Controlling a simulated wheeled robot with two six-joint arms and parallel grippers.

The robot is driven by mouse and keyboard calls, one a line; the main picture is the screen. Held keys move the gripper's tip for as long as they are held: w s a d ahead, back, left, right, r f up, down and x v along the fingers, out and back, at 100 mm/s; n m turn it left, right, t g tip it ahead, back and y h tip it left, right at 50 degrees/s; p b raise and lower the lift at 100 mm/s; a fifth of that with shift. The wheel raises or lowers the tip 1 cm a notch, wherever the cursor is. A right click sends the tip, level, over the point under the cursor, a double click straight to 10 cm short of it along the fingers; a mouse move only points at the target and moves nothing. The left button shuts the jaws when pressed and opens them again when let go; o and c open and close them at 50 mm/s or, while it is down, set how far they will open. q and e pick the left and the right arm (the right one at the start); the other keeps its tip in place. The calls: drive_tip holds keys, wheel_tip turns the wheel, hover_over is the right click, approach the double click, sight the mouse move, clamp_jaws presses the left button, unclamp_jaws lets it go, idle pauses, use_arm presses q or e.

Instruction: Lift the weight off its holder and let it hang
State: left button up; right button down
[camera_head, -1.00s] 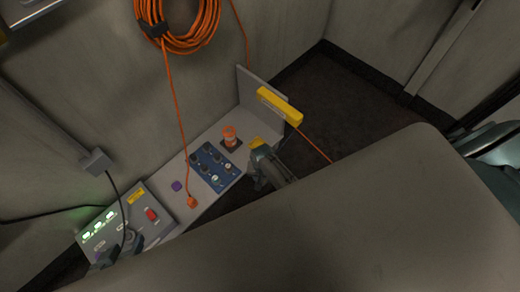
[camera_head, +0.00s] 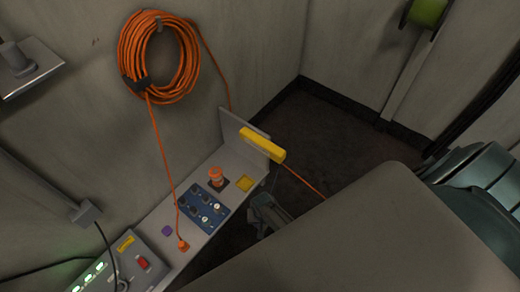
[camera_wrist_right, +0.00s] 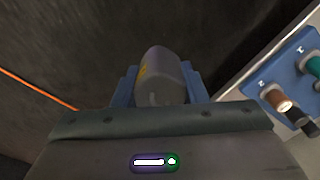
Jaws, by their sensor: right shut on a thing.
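A grey rounded cylinder with a yellow mark, which I take to be the weight (camera_wrist_right: 163,75), sits between the blue fingers of my right gripper (camera_wrist_right: 158,92) in the right wrist view. The gripper is shut on it. In the head view my right gripper (camera_head: 262,204) is just off the near side of the grey bench (camera_head: 198,240), over the dark floor. The weight is small and hard to make out there. I cannot tell whether the weight hangs. My left gripper is not in view.
A blue knob panel (camera_head: 203,207) and an orange cylinder (camera_head: 216,175) are on the bench. A cable coil (camera_head: 158,56) hangs on the wall. Dark floor (camera_head: 330,125) lies clear beyond.

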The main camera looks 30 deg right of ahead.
drive_tip(key=shift+s+a+f, duration=0.2)
drive_tip(key=shift+s+a, duration=0.1)
drive_tip(key=shift+s, duration=0.1)
drive_tip(key=w+d+b, duration=0.1)
drive_tip(key=w+d, duration=0.2)
drive_tip(key=d, duration=0.5)
drive_tip(key=w+d+b, duration=0.1)
drive_tip(key=w+d, duration=0.2)
drive_tip(key=d, duration=0.5)
drive_tip(key=shift+w+r, duration=0.2)
idle(0.9)
drive_tip(key=shift+d, duration=0.1)
wheel_tip(320, 180, down, 11)
drive_tip(key=b, duration=1)
drive_tip(key=shift+f, duration=0.15)
drive_tip(key=c, duration=0.8)
unclamp_jaws()
idle(0.7)
drive_tip(key=shift+s, duration=0.1)
